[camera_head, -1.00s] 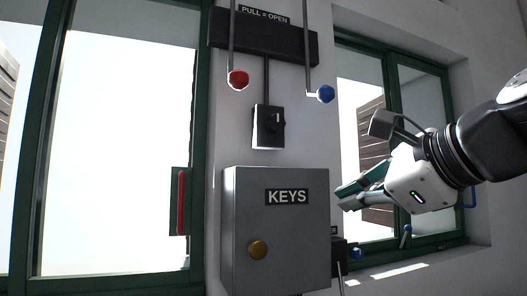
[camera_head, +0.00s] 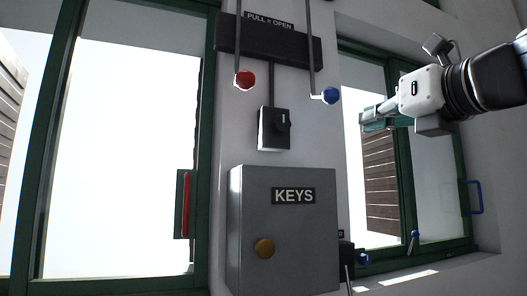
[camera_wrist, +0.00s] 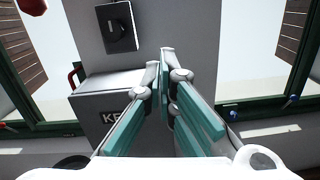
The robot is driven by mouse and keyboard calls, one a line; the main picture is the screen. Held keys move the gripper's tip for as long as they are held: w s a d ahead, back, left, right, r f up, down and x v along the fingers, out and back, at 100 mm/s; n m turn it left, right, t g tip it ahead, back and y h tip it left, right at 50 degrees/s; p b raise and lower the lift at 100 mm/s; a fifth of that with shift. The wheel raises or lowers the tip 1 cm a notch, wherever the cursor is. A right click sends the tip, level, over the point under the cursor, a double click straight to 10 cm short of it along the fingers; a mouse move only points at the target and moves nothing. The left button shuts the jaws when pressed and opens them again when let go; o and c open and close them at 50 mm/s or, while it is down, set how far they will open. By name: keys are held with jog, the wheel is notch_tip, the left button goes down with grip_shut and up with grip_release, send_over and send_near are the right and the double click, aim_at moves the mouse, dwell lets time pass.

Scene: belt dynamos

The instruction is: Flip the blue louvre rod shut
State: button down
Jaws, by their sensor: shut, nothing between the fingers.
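The blue-knobbed louvre rod (camera_head: 313,40) hangs from the dark box marked PULL = OPEN in the head view. Its blue knob (camera_head: 331,95) sits at the bent lower end. My gripper (camera_head: 364,120) is shut and empty, just right of and a little below the blue knob, apart from it in the picture. The depth between them is hard to judge. In the wrist view the teal fingers (camera_wrist: 162,62) come together at the tips with nothing between them. The louvre rod's blue knob does not show there.
A matching rod with a red knob (camera_head: 244,79) hangs to the left. A switch box (camera_head: 273,129) and a grey KEYS cabinet (camera_head: 283,232) are below. Green-framed windows stand either side. The right window has a blue handle (camera_head: 475,198) and small blue-tipped parts (camera_head: 415,236) low down.

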aim_at(323, 98)
jog(key=w+a+r+p, duration=0.1)
jog(key=w+r, duration=0.3)
jog(key=w, duration=0.6)
jog(key=shift+a+r+p, duration=0.3)
jog(key=shift+a, duration=0.45)
notch_tip(323, 98, up, 11)
jog(key=p, duration=1.2)
jog(key=shift+p, duration=0.3)
jog(key=shift+f, duration=0.15)
